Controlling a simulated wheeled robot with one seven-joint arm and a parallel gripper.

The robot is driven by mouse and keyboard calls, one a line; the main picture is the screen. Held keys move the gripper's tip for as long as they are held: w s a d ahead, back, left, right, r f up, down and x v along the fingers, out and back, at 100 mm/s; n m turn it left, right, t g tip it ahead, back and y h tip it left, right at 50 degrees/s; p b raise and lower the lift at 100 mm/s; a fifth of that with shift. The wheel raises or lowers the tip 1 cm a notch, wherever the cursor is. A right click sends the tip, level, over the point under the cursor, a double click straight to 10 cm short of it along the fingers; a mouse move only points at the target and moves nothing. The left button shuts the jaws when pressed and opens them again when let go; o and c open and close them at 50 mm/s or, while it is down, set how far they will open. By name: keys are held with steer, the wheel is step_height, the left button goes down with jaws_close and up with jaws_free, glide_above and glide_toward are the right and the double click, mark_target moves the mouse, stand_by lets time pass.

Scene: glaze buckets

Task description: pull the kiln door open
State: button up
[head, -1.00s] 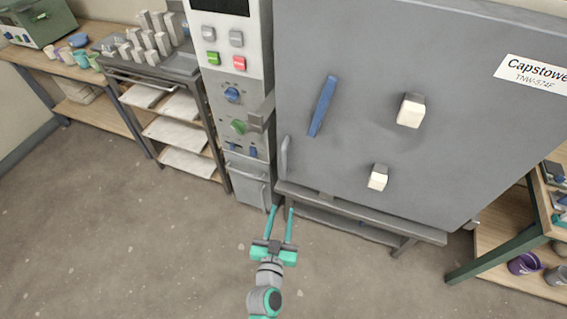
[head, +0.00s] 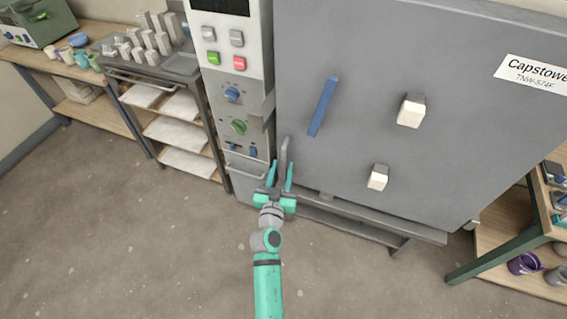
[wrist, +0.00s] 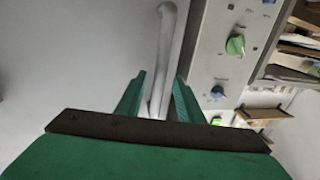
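The kiln door (head: 450,120) is a large grey panel with a "Capstowe" label, a blue bar (head: 323,106) and two white plugs. It looks shut against the kiln. Its grey upright handle (head: 285,150) is near the lower left edge. In the wrist view the handle (wrist: 166,45) runs down between my fingers. My gripper (head: 280,166) is open, with one green finger on each side of the handle's lower part. In the wrist view there are gaps beside the handle in my gripper (wrist: 160,77), so I see no grip on it. The handle's lower end is partly hidden.
The control panel (head: 236,120) with buttons and dials stands just left of the door. Left of it is a rack (head: 165,100) with shelves. A table (head: 510,262) with buckets is at the right. The floor (head: 130,250) in front is clear.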

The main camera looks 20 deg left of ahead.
steer(key=shift+w+a, duration=0.15)
steer(key=shift+w, duration=1.2)
jaws_close()
steer(key=shift+s, duration=0.1)
